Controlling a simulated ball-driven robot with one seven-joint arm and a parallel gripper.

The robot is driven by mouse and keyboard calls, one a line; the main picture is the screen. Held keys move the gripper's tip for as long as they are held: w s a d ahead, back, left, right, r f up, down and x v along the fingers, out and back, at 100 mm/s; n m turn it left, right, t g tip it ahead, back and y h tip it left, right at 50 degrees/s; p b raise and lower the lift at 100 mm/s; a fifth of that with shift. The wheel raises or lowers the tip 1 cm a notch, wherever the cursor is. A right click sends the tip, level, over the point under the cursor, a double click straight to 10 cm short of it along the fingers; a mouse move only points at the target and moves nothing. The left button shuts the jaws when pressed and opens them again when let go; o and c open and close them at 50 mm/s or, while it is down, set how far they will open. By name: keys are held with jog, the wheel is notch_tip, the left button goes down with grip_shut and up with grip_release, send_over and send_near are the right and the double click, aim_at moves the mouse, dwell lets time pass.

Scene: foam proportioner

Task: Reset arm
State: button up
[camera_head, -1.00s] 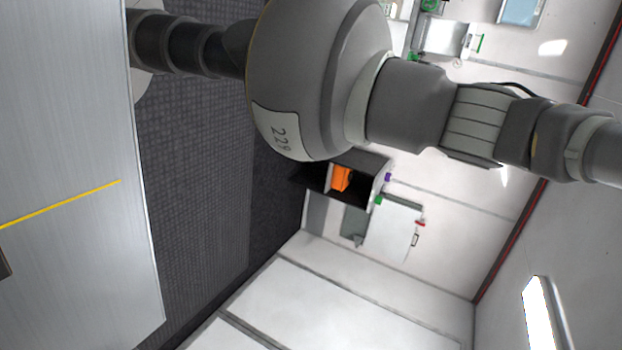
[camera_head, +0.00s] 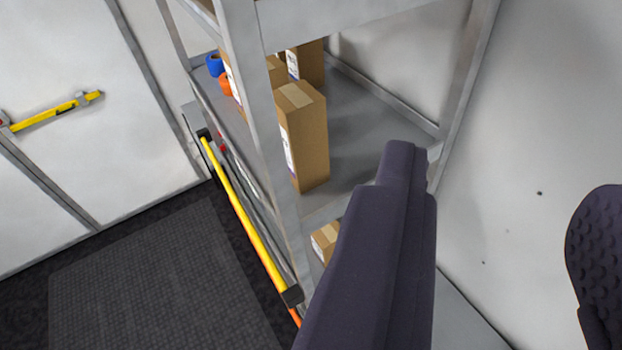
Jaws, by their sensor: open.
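My gripper (camera_head: 500,175) shows at the lower right of the view as two dark purple-grey fingers set wide apart. The left finger is long and stands in front of the metal shelf rack. The right finger, with a dimpled pad, is cut off by the right edge. The rest of my arm is out of view.
A grey metal shelf rack (camera_head: 262,125) stands ahead, with a tall cardboard box (camera_head: 305,135), smaller boxes, and blue (camera_head: 214,65) and orange rolls. A yellow bar (camera_head: 240,215) leans along it. Dark floor matting (camera_head: 160,280) is clear at lower left.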

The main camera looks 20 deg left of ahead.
jog(key=shift+a+r, duration=0.1)
jog(key=shift+a, duration=0.05)
notch_tip(320, 180, down, 19)
jog(key=b, duration=1.9)
